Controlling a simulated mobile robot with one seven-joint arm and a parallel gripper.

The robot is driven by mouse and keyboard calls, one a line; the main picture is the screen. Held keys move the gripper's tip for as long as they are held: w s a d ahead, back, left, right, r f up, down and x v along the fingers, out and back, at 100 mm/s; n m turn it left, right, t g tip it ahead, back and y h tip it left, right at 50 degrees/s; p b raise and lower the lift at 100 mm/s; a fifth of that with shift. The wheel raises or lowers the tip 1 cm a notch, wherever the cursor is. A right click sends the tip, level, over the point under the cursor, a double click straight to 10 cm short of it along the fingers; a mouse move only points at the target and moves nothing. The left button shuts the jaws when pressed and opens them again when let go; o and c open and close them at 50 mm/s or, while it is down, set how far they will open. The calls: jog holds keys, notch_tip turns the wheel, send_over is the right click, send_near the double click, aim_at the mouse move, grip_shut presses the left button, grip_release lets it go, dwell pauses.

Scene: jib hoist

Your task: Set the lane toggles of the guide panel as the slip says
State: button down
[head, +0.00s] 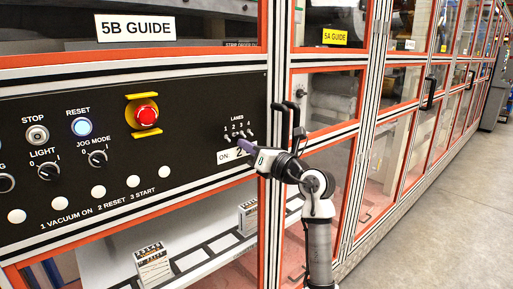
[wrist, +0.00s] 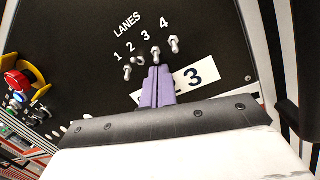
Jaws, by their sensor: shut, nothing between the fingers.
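The black guide panel (head: 190,100) carries a row of small metal toggles (head: 238,137) under the word LANES, numbered 1 to 4. The wrist view shows toggle 1 (wrist: 127,73), toggle 2 (wrist: 138,61), toggle 3 (wrist: 155,54) and toggle 4 (wrist: 175,44); their exact lever positions are hard to tell. The white slip (head: 229,155) below reads "ON" and a 2 in the head view; the wrist view shows a 3 on it (wrist: 193,76), the rest hidden by my fingers. My gripper (head: 241,146), with purple fingers (wrist: 158,70), is shut and empty, its tips just below toggle 3; contact is unclear.
Left on the panel are a red emergency button (head: 146,115), STOP button (head: 37,135), blue RESET button (head: 81,127) and JOG MODE knob (head: 97,158). Orange-framed glass doors (head: 330,180) run along the right. Card stacks (head: 153,265) stand below. The floor (head: 440,210) at right is clear.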

dwell(0.4)
jog(key=shift+r+h+p, duration=0.2)
jog(key=shift+h+p, duration=0.1)
jog(key=shift+p, duration=0.25)
